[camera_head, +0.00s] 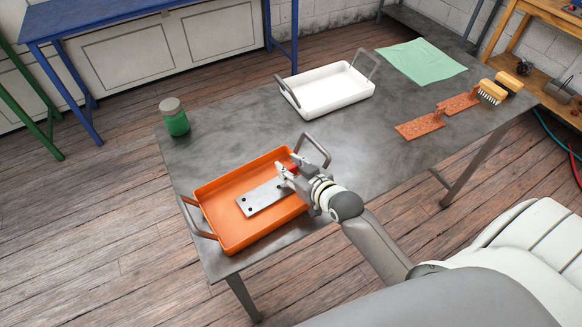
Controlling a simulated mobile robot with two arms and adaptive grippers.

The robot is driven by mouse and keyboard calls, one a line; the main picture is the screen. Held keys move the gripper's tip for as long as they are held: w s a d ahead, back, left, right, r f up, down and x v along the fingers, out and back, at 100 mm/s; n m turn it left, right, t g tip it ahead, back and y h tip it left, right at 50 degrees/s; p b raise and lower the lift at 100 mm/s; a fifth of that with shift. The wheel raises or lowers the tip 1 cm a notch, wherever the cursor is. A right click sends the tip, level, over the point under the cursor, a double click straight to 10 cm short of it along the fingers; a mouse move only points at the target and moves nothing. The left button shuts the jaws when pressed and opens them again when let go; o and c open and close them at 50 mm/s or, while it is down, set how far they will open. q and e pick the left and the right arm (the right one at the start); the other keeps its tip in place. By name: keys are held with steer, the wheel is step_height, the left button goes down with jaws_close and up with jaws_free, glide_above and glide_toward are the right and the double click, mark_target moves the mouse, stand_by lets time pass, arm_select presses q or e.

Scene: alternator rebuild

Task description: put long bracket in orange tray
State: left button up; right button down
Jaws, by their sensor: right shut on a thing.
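The long bracket (262,197) is a flat grey metal plate with small dark holes. It lies in or just above the orange tray (226,241); I cannot tell whether it touches the tray floor. My right gripper (285,179) is over the right part of the tray, shut on the bracket's right end, which its fingers partly hide. The tray has a raised metal handle at each end and sits at the table's near left. My left gripper is not in view.
The grey metal table (340,153) also holds a white tray (328,92), a jar with green contents (174,121), a green cloth (421,61), rusty brackets (419,127) and yellow brushes (493,92). The table's middle is clear.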

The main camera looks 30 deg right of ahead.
steer(key=shift+w, duration=0.1)
steer(key=c, duration=1)
jaws_free()
steer(key=b+v, duration=0.1)
steer(key=v, duration=1.1)
